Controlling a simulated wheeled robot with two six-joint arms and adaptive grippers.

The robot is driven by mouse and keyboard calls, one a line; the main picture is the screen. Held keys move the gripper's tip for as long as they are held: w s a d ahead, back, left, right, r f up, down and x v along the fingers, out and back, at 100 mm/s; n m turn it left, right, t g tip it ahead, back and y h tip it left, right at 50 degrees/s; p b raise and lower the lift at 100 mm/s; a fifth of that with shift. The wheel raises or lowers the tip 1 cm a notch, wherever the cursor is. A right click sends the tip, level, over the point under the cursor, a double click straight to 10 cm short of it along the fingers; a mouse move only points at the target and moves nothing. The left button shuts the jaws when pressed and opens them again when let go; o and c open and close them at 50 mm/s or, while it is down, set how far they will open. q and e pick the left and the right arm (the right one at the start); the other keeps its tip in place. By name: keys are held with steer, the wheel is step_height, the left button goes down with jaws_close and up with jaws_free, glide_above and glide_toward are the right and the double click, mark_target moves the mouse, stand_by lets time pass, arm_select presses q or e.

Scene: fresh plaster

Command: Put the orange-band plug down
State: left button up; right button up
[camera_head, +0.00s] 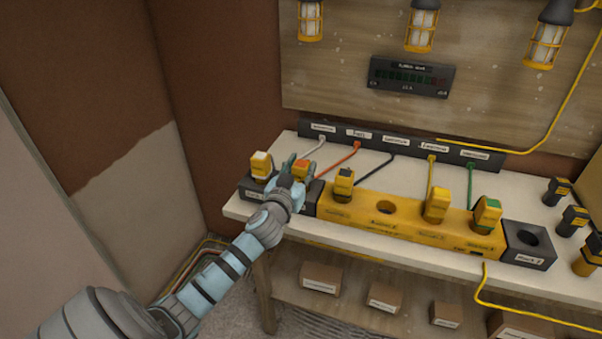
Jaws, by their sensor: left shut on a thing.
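The orange-band plug (301,168) is held at the fingertips of my left gripper (293,172), which is shut on it. An orange cord (337,162) runs from it up to the labelled panel (402,143). The plug is over or at the right part of the dark block (249,189) at the left end of the bench. My gripper hides its lower end, so I cannot tell whether it is seated or held above. My right gripper is not in view.
A white-band plug (261,167) stands left of the gripper. The yellow strip (407,227) holds black-, yellow- and green-band plugs, with one empty hole (386,207). A dark block (527,252) at right has an empty hole. Several dark-and-yellow plugs (573,221) stand far right.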

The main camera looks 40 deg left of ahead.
arm_select(q)
steer(key=o, duration=1.2)
steer(key=shift+o, duration=0.2)
steer(key=shift+r, duration=0.1)
steer(key=v, duration=1.2)
